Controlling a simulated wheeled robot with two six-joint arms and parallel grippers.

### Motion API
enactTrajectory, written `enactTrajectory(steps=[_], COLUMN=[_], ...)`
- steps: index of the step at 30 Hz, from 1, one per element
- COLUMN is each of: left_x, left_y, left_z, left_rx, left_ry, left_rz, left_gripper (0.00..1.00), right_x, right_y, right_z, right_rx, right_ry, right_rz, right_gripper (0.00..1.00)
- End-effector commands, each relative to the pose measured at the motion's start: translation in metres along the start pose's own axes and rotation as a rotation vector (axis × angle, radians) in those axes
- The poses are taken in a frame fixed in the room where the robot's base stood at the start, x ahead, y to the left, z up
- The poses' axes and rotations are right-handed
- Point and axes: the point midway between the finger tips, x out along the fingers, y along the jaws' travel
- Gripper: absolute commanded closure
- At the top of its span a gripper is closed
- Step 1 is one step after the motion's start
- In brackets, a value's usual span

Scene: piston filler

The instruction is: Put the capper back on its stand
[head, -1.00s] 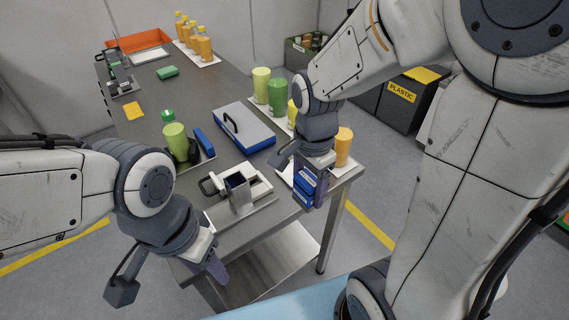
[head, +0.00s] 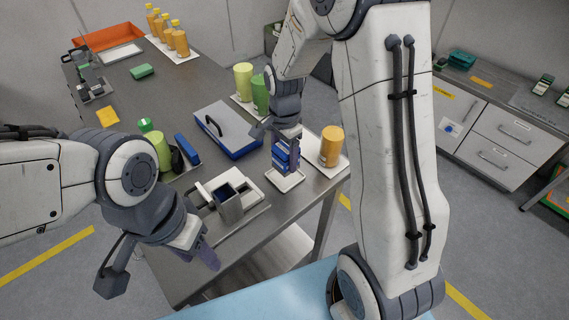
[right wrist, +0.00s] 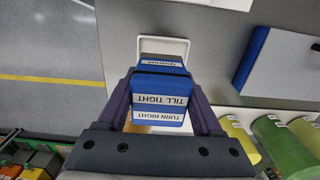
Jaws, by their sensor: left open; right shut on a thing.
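The capper, a blue block with white printed bands (head: 284,158), is held by my right gripper (head: 286,150). In the right wrist view the capper (right wrist: 162,88) sits between both fingers, its labels reading "TURN RIGHT" and "TILL TIGHT". A small white square tray (head: 289,184) lies below the capper on the table; its rim also shows behind the capper in the right wrist view (right wrist: 184,46). I cannot tell whether the capper touches it, or whether this tray is the stand. My left gripper (head: 208,256) is open and empty beyond the table's front left edge.
A steel holder with a square opening (head: 231,207) and a white part stand left of the tray. An orange-yellow jar (head: 332,146) is close on the right. A blue-grey case (head: 228,130) lies behind. Green jars (head: 243,82) stand farther back.

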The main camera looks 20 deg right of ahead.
Motion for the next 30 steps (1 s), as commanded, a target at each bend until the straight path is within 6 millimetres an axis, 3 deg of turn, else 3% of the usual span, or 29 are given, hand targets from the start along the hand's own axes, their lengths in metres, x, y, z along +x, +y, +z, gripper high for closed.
enactTrajectory(steps=[4, 12, 24, 25, 27, 30], left_x=[-0.002, -0.005, -0.002, -0.003, -0.003, -0.003], left_y=[0.0, 0.0, 0.0, 0.0, 0.0, 0.0], left_z=[0.0, 0.0, 0.0, 0.0, 0.0, 0.0], left_rx=[0.0, 0.0, 0.0, 0.0, 0.0, 0.0], left_ry=[0.0, 0.0, 0.0, 0.0, 0.0, 0.0], left_rz=[0.0, 0.0, 0.0, 0.0, 0.0, 0.0], left_gripper=[0.5, 0.5, 0.5, 0.5, 0.5, 0.5], right_x=[0.008, 0.042, 0.048, 0.048, 0.047, 0.047], right_y=[-0.005, -0.004, -0.004, -0.004, -0.004, -0.004], right_z=[-0.005, -0.005, -0.006, -0.005, -0.005, -0.005], right_rx=[0.001, 0.003, 0.004, 0.004, 0.004, 0.004], right_ry=[0.0, 0.0, 0.0, 0.0, 0.0, 0.0], right_rz=[0.0, 0.001, -0.001, -0.001, -0.001, -0.001], right_gripper=[1.0, 1.0, 1.0, 0.25, 0.03, 0.03])
